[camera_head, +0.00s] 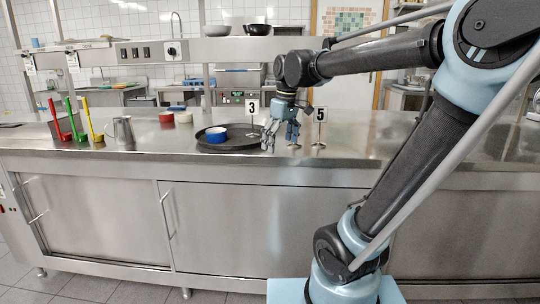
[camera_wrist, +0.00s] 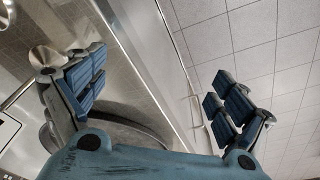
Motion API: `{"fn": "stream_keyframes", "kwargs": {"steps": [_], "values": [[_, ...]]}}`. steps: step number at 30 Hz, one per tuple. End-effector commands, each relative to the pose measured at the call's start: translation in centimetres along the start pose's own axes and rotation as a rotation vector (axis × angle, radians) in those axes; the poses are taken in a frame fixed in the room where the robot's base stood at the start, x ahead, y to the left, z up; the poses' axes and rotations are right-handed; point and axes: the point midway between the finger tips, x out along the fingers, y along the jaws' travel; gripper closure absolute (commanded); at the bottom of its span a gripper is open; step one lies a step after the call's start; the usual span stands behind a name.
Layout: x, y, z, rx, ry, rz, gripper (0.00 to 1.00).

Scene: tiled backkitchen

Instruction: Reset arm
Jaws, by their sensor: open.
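My gripper (camera_head: 281,138) hangs from the arm above the steel counter (camera_head: 345,148), just right of the dark round tray (camera_head: 238,146). It points down, between or near two number stands, "3" (camera_head: 252,106) and "5" (camera_head: 320,115). In the wrist view, my gripper (camera_wrist: 152,90) has its two blue-padded fingers wide apart, with nothing held between them. The tray's dark rim (camera_wrist: 140,128) shows behind the left finger there. Whether the fingers touch the counter or the stands cannot be told.
Farther left are a metal pitcher (camera_head: 123,130), a red bowl (camera_head: 166,117), a pale bowl (camera_head: 184,117) and red, green and yellow upright items (camera_head: 71,118). The counter right of stand "5" is clear. Pans (camera_head: 257,30) rest on the shelf above.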

Motion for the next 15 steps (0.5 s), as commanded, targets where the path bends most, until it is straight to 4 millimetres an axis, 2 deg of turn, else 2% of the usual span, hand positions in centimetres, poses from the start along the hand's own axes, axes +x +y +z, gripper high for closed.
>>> {"fn": "stream_keyframes", "kwargs": {"steps": [1, 3, 8, 15], "values": [[0.9, 0.3, 2.1, 0.054, 0.002, 0.009, 0.08], [2.2, 0.6, 4.7, 0.129, 0.005, 0.021, 0.08], [5.3, 0.7, 10.4, 0.302, 0.012, 0.048, 0.08], [10.9, -0.2, 18.3, 0.558, 0.026, 0.088, 0.08]]}}
